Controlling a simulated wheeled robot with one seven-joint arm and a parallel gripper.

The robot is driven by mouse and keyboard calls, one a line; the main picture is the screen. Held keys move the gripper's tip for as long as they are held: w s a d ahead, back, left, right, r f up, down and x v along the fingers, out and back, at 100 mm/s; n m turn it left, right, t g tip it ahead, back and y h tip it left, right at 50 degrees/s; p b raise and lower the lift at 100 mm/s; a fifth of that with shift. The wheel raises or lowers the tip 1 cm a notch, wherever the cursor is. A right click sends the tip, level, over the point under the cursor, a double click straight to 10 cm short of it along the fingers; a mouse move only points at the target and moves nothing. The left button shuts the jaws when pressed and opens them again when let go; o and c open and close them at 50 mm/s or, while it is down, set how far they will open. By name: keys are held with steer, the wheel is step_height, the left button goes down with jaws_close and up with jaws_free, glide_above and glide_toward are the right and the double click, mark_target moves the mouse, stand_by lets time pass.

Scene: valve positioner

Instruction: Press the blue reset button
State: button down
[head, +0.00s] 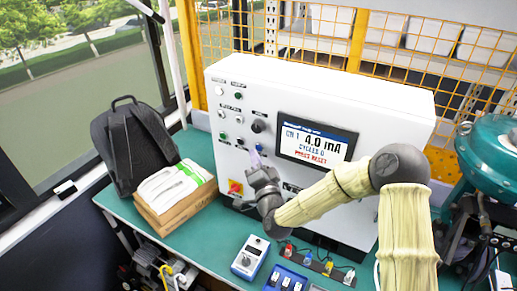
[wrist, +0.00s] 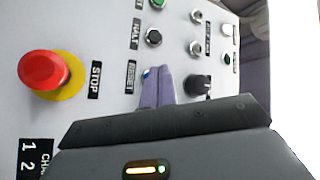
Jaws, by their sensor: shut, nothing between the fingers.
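The blue reset button (wrist: 146,73) sits by the RESET label on the white control panel (head: 330,205). In the wrist view only a small part of it shows beside the fingertips. A small blue spot, the button (head: 259,147), shows just above the fingers in the head view. My gripper (head: 255,157) is shut and empty, in front of the panel. In the wrist view the purple fingers of my gripper (wrist: 157,72) lie together, with tips at or very near the button. I cannot tell whether they touch it.
A red stop button (wrist: 43,70) on a yellow ring sits left of my gripper in the wrist view. A black knob (wrist: 198,85) is close on the right. The panel screen (head: 316,144) reads 4.0 mA, cycles 0, press reset. A blue meter (head: 250,257) stands on the green bench.

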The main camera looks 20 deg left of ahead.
stand_by(0.8)
steer(key=shift+w+b, duration=0.35)
steer(key=shift+w, duration=0.05)
steer(key=shift+w, duration=0.4)
stand_by(0.6)
steer(key=shift+s, duration=0.1)
steer(key=shift+s+b, duration=0.6)
steer(key=shift+s, duration=0.1)
steer(key=s, duration=0.1)
steer(key=s+b, duration=0.1)
steer(key=s, duration=0.3)
steer(key=shift+a+b, duration=0.25)
steer(key=shift+b, duration=0.15)
stand_by(0.8)
